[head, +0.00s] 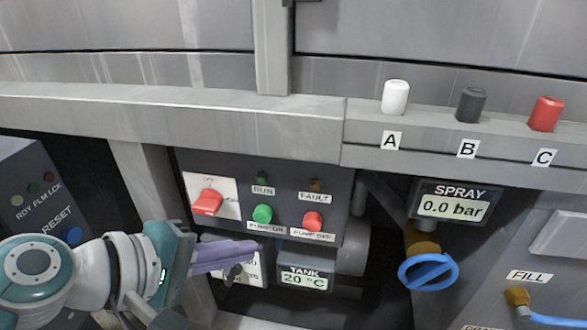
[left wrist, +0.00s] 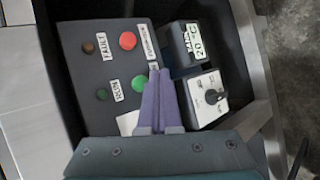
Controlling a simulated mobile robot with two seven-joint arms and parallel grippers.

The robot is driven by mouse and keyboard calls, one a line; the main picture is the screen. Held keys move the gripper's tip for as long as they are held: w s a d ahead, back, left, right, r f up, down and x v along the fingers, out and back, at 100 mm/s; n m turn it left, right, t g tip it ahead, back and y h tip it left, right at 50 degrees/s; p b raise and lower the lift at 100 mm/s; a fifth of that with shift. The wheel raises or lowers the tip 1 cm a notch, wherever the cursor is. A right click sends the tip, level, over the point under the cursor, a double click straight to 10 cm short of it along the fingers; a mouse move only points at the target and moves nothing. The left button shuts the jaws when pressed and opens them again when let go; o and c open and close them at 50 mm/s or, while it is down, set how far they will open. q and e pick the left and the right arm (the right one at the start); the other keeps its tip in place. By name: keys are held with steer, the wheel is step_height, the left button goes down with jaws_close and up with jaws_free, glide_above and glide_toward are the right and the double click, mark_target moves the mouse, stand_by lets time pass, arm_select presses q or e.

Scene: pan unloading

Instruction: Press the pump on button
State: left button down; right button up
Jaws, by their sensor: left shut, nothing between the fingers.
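The green pump on button (head: 262,214) sits on the dark control panel (head: 335,180), above its PUMP ON label. The red pump off button (head: 312,222) is to its right. My left gripper (head: 254,247) is shut and empty, its purple fingers pointing right, just below the green button in the head view. In the left wrist view the shut fingers (left wrist: 155,72) lie beside the green button (left wrist: 139,84), with the red button (left wrist: 128,41) farther up. I cannot tell whether the fingers touch the panel. My right gripper is not in view.
A red rotary switch (head: 207,203) is left of the green button. A tank display (head: 303,279) reading 20 °C and a black knob (left wrist: 212,97) sit below the panel. A blue valve handle (head: 428,272) and spray display (head: 452,203) are at the right.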

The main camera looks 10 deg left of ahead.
mark_target(263, 215)
arm_select(q)
steer(key=shift+w, duration=1.4)
steer(key=shift+b, duration=0.3)
stand_by(0.7)
steer(key=shift+w, duration=0.4)
steer(key=shift+w+d, duration=0.1)
steer(key=shift+w, duration=0.4)
stand_by(0.6)
steer(key=shift+s, duration=0.15)
steer(key=shift+s+p, duration=0.4)
steer(key=shift+s, duration=0.35)
